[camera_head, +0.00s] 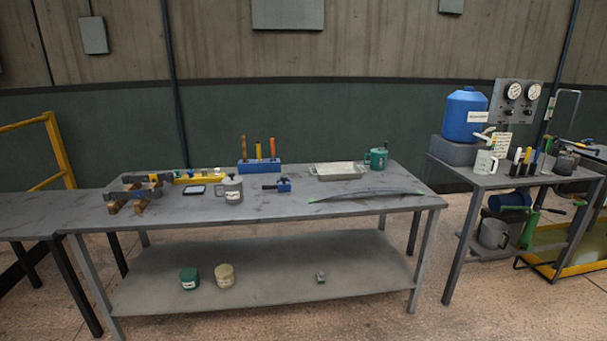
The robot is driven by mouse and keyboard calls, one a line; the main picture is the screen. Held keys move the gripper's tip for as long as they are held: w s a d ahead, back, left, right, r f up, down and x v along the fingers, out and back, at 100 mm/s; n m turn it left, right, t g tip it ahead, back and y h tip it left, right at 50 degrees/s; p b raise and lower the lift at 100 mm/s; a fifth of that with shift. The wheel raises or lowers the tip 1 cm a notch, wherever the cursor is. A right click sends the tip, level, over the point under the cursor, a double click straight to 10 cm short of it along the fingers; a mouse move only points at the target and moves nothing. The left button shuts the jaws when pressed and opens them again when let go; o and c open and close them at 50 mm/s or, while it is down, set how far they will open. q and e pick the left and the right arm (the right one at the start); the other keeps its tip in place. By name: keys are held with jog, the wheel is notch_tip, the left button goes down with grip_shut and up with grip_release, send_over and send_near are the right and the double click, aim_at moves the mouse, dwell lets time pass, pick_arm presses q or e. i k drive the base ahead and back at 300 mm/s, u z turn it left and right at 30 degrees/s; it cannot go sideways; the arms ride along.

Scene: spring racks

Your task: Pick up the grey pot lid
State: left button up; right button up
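A small grey pot (233,194) with a pale label stands upright on the grey worktable (290,205), left of its middle. A grey lid (231,181) with a small knob appears to sit on top of it; the seam is too small to make out clearly. Neither of my grippers is in view.
Around the pot are a dark flat device (196,190), a blue tool holder (259,165), a small blue vise (284,185), a metal tray (338,171) and a green mug (377,158). A long grey strip (370,194) lies at right. The tabletop in front of the pot is clear.

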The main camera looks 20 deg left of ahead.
aim_at(233, 180)
jog(key=z, duration=0.6)
jog(key=i, duration=1)
jog(key=z, duration=0.4)
jog(key=i, duration=1)
jog(key=u, duration=0.6)
jog(key=i, duration=0.75)
jog(key=u, duration=1.25)
jog(key=i, duration=0.55)
jog(key=u, duration=0.5)
